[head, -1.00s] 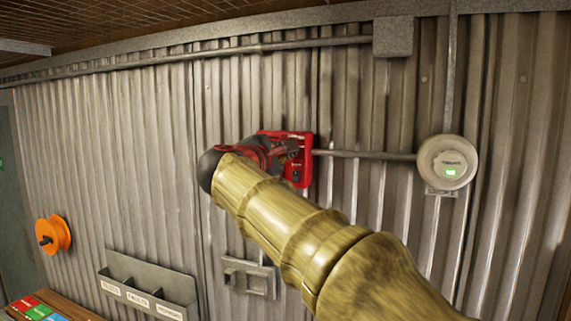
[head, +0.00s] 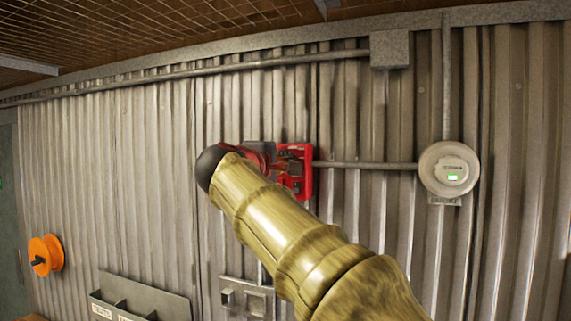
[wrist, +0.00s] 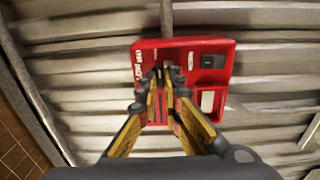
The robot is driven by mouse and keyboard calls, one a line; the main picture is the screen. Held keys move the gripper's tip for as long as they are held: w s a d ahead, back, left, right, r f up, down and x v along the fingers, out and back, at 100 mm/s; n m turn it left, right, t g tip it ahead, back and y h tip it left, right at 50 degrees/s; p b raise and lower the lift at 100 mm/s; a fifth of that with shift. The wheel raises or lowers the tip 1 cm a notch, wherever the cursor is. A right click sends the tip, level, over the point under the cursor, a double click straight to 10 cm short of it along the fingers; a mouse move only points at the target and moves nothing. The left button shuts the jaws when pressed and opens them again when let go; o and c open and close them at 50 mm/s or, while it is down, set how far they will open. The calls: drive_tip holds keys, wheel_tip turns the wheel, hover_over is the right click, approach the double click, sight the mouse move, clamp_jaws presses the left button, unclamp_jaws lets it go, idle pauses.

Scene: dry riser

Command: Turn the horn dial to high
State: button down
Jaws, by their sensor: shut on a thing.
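The red box (head: 303,184) is fixed to the corrugated wall and is partly hidden behind my arm in the head view. In the wrist view the red box (wrist: 215,52) fills the upper middle, with a black square part and a pale panel at its right. My gripper (wrist: 163,72) is at the left half of the box face, its fingers brought close together on a small thing there. The horn dial itself is hidden between and behind the fingers, so its setting cannot be read.
A conduit (head: 365,165) runs from the red box to a round white device (head: 449,169) with a lit green spot. Below are a grey wall tray (head: 140,301) and a grey bracket (head: 247,297). An orange reel (head: 46,255) hangs at far left.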

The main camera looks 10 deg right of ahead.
drive_tip(key=shift+f, duration=0.1)
drive_tip(key=c, duration=2)
unclamp_jaws()
drive_tip(key=shift+o, duration=0.2)
drive_tip(key=shift+s, duration=0.1)
drive_tip(key=v, duration=1.2)
